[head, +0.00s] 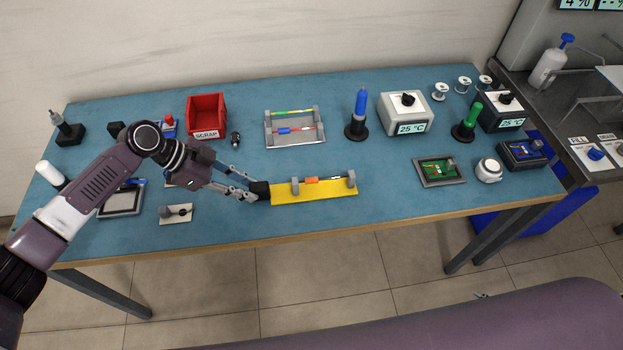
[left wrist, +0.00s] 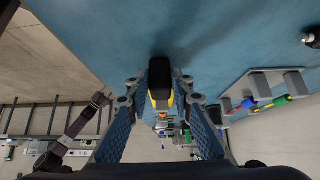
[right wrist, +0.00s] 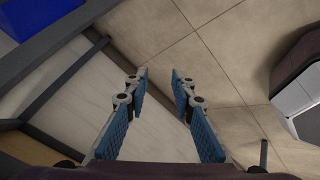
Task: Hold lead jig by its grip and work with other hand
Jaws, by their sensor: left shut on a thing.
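The lead jig (head: 315,192) is a yellow plate with two grey posts and a black grip (head: 260,190) at its left end. It lies at the front middle of the blue table. An orange part with a thin lead rests across its posts. My left gripper (head: 256,193) is shut on the black grip, which also shows between its fingers in the left wrist view (left wrist: 159,80). My right gripper (right wrist: 160,75) is open and empty in the right wrist view, with floor and table legs behind it. It does not show in the head view.
A grey rack (head: 295,142) with coloured parts stands behind the jig. A red scrap bin (head: 206,114), a blue iron in a stand (head: 358,115) and a white 25 °C station (head: 406,112) stand at the back. A green board (head: 438,170) lies right.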

